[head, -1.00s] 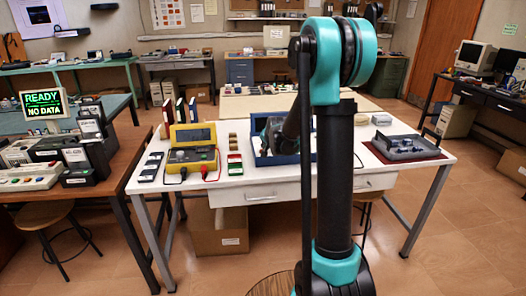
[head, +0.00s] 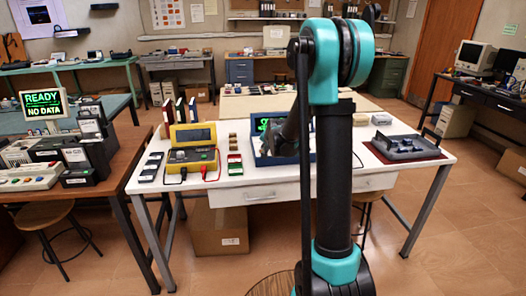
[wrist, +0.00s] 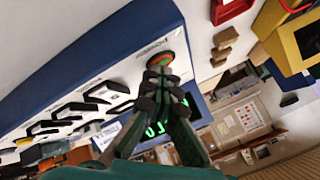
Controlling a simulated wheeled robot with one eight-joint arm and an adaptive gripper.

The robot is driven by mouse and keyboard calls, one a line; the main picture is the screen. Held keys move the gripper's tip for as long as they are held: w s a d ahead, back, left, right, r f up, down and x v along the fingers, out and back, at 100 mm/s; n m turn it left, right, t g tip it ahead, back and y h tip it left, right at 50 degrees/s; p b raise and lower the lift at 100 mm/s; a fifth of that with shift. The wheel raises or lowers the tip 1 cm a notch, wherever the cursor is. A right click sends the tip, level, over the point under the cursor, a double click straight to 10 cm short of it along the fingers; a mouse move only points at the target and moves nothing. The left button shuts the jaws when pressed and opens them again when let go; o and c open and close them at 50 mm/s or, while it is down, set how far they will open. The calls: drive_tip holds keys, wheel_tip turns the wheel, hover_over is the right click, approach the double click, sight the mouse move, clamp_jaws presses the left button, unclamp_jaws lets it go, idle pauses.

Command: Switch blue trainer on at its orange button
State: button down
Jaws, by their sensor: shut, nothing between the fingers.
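The blue trainer (head: 262,161) is an open blue case on the white table, partly hidden behind my arm in the head view. Green lit marks show on its lid screen. In the wrist view its blue side (wrist: 150,20) borders a pale panel with several black switches, and green lit characters show on the dark screen (wrist: 196,112).
A grey tray (head: 405,147) lies on a dark red mat at the table's right. White tabletop is clear at the front.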

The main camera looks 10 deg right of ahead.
idle(0.4)
drive_tip(key=shift+r, duration=0.4)
drive_tip(key=shift+r, duration=3)
